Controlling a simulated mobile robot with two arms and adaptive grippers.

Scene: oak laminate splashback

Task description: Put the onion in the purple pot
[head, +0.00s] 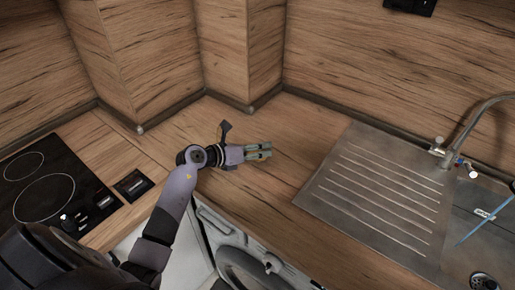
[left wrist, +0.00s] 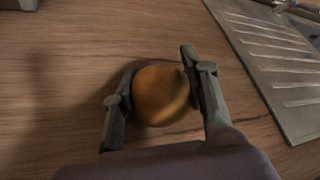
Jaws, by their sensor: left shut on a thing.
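The onion (left wrist: 160,95) is round and orange-brown and shows in the left wrist view between the two fingers of my left gripper (left wrist: 158,93). The fingers are shut on it from both sides. In the head view my left gripper (head: 268,151) is over the wooden counter, left of the metal drainboard; the onion cannot be made out there. Whether the onion still rests on the counter is not clear. No purple pot shows in either view. My right gripper is not in view.
The ribbed drainboard (head: 375,195) and a sink with a tap (head: 478,118) are to the right. A black hob (head: 45,190) is at the left. Wooden walls with a protruding corner (head: 240,50) stand behind. The wooden counter (head: 305,130) around my gripper is clear.

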